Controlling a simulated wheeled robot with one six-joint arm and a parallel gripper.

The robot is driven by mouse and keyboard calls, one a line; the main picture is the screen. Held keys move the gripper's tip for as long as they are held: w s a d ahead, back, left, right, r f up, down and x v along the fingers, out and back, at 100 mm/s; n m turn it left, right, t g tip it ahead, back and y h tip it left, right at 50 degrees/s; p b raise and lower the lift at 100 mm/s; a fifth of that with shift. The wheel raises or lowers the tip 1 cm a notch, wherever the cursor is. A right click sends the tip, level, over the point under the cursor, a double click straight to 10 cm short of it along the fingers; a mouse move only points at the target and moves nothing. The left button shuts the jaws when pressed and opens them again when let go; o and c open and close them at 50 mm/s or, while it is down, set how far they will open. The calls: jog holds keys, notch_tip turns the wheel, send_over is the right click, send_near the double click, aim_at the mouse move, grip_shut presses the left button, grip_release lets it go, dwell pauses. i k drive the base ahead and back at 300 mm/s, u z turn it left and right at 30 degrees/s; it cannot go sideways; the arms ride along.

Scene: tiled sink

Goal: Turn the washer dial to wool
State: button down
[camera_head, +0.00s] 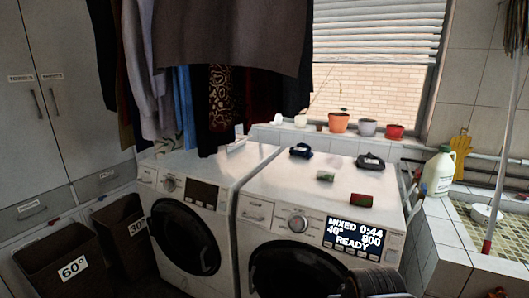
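The right washer (262,240) is white with a dark round door (290,272) low in the picture. Its silver dial (298,222) sits on the front panel, between the drawer and the display. The lit display (352,236) reads MIXED, 0:44, 40°, 800 and READY. The markings around the dial are too small to read. A dark, rounded part at the bottom right, in front of the washer, looks like a piece of my arm. My gripper's fingers do not show, and nothing touches the dial.
A second white machine (190,225) stands at left with its own dial (169,184). Clothes (215,60) hang above. Bins (60,265) stand at lower left. A white jug (438,172) stands on the tiled ledge at right.

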aim_at(296, 224)
jog(key=k, duration=0.55)
jog(key=u, duration=0.8)
jog(key=i, duration=1.05)
jog(key=z, duration=0.2)
